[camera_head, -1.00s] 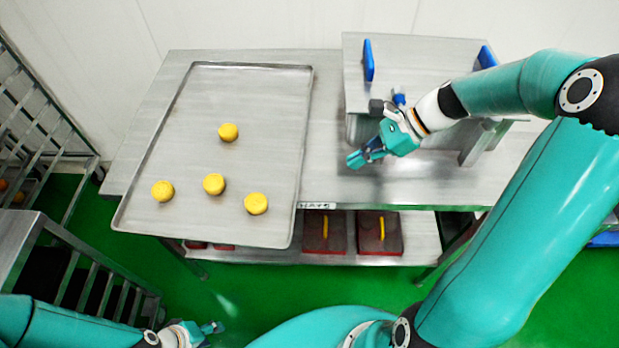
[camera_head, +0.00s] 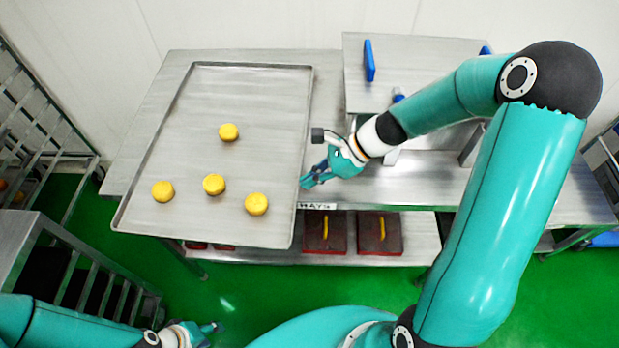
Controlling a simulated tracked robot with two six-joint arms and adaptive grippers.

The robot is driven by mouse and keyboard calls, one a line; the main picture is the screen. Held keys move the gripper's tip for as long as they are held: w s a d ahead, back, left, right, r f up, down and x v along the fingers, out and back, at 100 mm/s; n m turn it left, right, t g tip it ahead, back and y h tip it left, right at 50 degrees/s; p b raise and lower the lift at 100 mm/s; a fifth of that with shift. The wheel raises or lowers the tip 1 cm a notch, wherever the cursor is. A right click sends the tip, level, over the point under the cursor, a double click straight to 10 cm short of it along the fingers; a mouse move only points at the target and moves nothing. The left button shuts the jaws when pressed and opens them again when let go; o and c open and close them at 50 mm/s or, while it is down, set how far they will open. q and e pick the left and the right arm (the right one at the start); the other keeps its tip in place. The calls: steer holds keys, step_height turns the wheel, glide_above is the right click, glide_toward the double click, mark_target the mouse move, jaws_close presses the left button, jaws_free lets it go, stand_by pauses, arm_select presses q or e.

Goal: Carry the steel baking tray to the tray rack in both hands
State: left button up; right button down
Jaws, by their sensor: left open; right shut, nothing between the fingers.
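The steel baking tray (camera_head: 255,110) lies flat on the steel table (camera_head: 170,82), its front edge sticking out past the table's front. Several round yellow pieces (camera_head: 214,184) sit on it. My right gripper (camera_head: 306,183) is shut and empty at the tray's right edge; whether it touches the rim I cannot tell. My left gripper (camera_head: 214,329) is open and empty at the bottom of the view, low in front of the table and apart from the tray. A tray rack (camera_head: 45,115) stands at the left edge, with slanted rails.
A steel stand with blue guides (camera_head: 369,60) is on the table at the right, partly behind my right arm. Red-brown boxes with yellow handles (camera_head: 379,232) lie on the lower shelf. A steel frame (camera_head: 95,275) stands at the lower left. Green floor is clear before the table.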

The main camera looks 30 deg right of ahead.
steer(key=shift+w+a, duration=0.45)
steer(key=shift+a, duration=0.4)
steer(key=shift+d, duration=0.2)
